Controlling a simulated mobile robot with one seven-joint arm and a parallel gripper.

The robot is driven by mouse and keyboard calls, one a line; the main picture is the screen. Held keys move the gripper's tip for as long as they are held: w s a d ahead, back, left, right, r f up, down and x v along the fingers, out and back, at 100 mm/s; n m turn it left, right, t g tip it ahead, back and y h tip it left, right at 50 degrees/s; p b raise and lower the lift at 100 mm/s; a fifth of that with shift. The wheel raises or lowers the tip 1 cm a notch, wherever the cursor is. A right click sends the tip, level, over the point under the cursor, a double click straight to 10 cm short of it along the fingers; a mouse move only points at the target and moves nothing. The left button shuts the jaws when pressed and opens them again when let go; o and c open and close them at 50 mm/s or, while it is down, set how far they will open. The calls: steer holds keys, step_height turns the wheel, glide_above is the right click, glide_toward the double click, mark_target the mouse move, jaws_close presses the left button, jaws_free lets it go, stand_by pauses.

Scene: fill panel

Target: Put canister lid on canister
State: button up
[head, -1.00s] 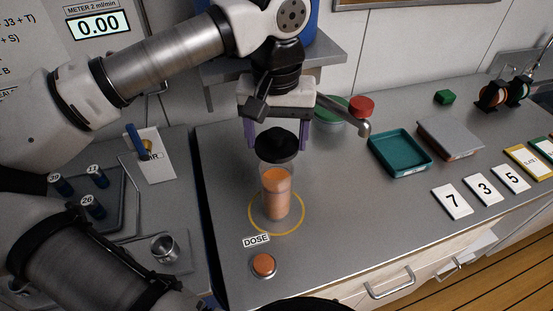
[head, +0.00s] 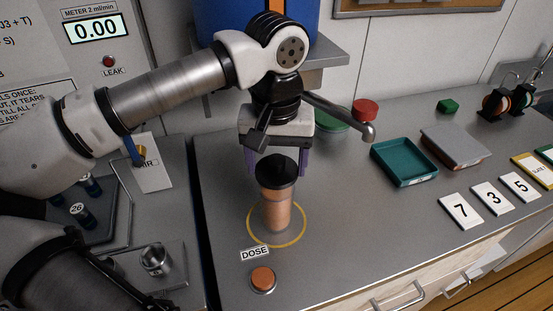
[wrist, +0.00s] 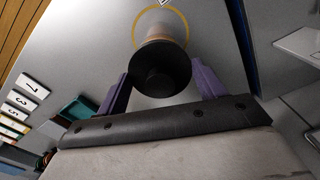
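The black canister lid (head: 277,168) has a raised knob and is between the two purple fingers of my gripper (head: 278,174), which hold it from both sides. The canister (head: 276,214) stands upright inside a yellow ring on the counter, with orange-tan contents. The lid is level over the canister's mouth, with no visible gap; I cannot tell if it is fully seated. In the wrist view the lid (wrist: 162,70) sits between the fingertips (wrist: 161,76) and hides most of the canister (wrist: 160,33).
A metal spout (head: 350,118) is right of my gripper. An orange DOSE button (head: 263,278) is in front of the canister. A teal tray (head: 403,161), a grey-lidded tray (head: 455,142) and number cards (head: 461,210) lie to the right. The counter between is clear.

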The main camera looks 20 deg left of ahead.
mark_target(276, 160)
steer(key=o, duration=0.4)
steer(key=shift+o, duration=0.2)
steer(key=shift+r+p, duration=0.55)
steer(key=shift+p, duration=0.05)
step_height(276, 160, up, 12)
steer(key=b, duration=0.1)
steer(key=shift+b, duration=0.4)
